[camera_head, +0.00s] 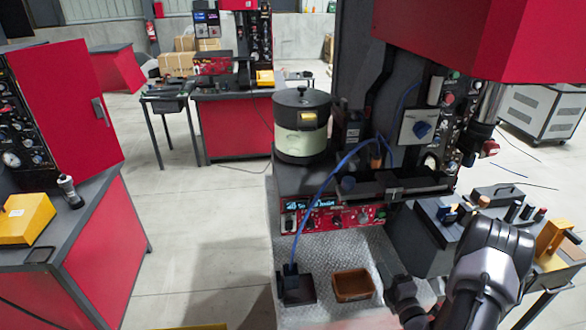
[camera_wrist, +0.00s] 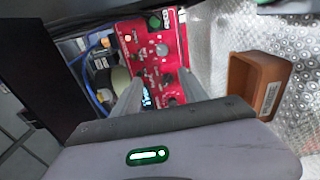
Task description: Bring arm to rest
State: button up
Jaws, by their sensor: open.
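My arm (camera_head: 492,265) is bent at the lower right of the head view, beside the machine's front. My gripper (camera_wrist: 158,92) shows in the wrist view with its two fingers apart and nothing between them. It faces the red control panel (camera_wrist: 152,50) of the bowl feeder, which also shows in the head view (camera_head: 345,217). In the head view the dark wrist end (camera_head: 402,292) is over the metal plate, right of the brown bin, and its fingertips are hard to make out.
A brown bin (camera_head: 353,285) and a small black tray with a blue-cabled block (camera_head: 292,285) sit on the textured metal plate (camera_head: 335,250). The bin also shows in the wrist view (camera_wrist: 258,85). A side bench (camera_head: 420,235) with small parts stands right. Open floor (camera_head: 200,245) lies left.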

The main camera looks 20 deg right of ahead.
jog(key=w+a+r+n+y+b, duration=0.2)
jog(key=w+a+r+n+y, duration=0.4)
jog(key=a+r+n+y, duration=0.3)
jog(key=s+a+r+n+g+y+b, duration=0.1)
jog(key=a+r+n+g+y, duration=0.2)
jog(key=a+n, duration=0.45)
jog(key=s+a+r+n+g+y+b, duration=0.1)
jog(key=a+r+n+g+y, duration=0.3)
jog(key=a, duration=0.7)
jog(key=s+a+n+g+h+b, duration=0.25)
jog(key=s+a+n+g, duration=0.55)
jog(key=s+a+n, duration=0.55)
jog(key=s+d+n+t+h+b, duration=0.1)
jog(key=s+d+n+h, duration=0.1)
jog(key=n, duration=0.7)
jog(key=s+d+n+t+h+b, duration=0.2)
jog(key=s+n+h, duration=0.3)
jog(key=n, duration=0.3)
jog(key=shift+s+d+r+n+h, duration=0.25)
jog(key=shift+d+n+h, duration=0.15)
jog(key=shift+d+h, duration=0.15)
